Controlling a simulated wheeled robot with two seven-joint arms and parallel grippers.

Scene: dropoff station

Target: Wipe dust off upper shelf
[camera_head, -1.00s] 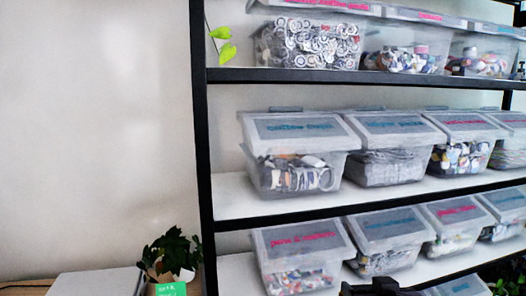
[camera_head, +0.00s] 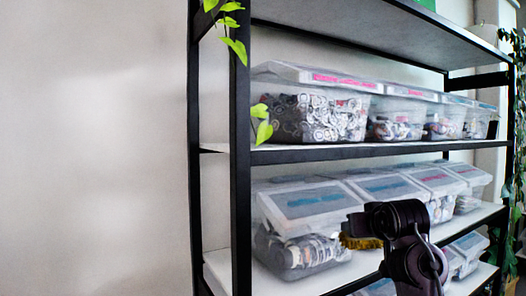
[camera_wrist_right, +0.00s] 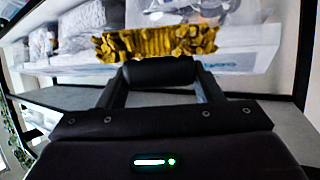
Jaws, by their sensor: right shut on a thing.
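My right gripper (camera_wrist_right: 160,85) is shut on the dark handle of a duster (camera_wrist_right: 155,44) with a yellow-brown, ragged head. In the head view the duster's head (camera_head: 362,242) shows behind my dark right wrist, in front of the lower row of bins. The shelf unit has a black frame. Its top board (camera_head: 370,30) is seen from below, so its upper face is hidden. The shelf below that (camera_head: 330,153) holds a row of clear bins. I cannot make out any dust. My left gripper is not in view.
Lidded clear bins (camera_head: 320,112) fill the upper row, and more bins (camera_head: 305,215) stand on the shelf below. Green vine leaves (camera_head: 236,45) hang at the left post. More plants hang at the far right. The wall at left is bare.

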